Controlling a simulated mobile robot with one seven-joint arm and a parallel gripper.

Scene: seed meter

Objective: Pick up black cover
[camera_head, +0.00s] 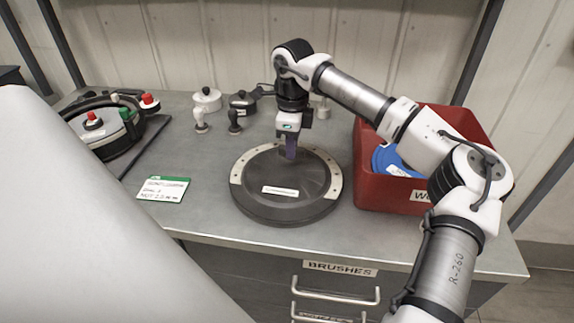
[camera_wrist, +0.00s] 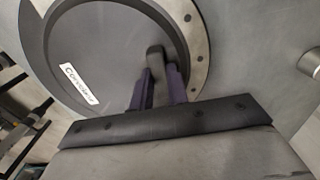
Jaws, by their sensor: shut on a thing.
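The black cover (camera_head: 270,180) is a dark round disc with a white label, lying within a round base whose pale, holed rim (camera_head: 335,185) shows at the sides. My gripper (camera_head: 290,156) points down over the far right part of the disc. In the wrist view the black cover (camera_wrist: 110,50) fills the upper left, and the purple fingers of my gripper (camera_wrist: 158,85) are closed on a small dark upright grip (camera_wrist: 155,58) on it. The fingers hide part of this grip. I see no clear gap between cover and base.
A red bin (camera_head: 385,195) with a blue disc (camera_head: 392,160) stands close on the right. A green-edged card (camera_head: 163,189) lies at left. A ring-shaped device (camera_head: 105,135) with red knobs is far left. White and black knobbed pieces (camera_head: 207,98) stand behind. Bare table lies left of the base.

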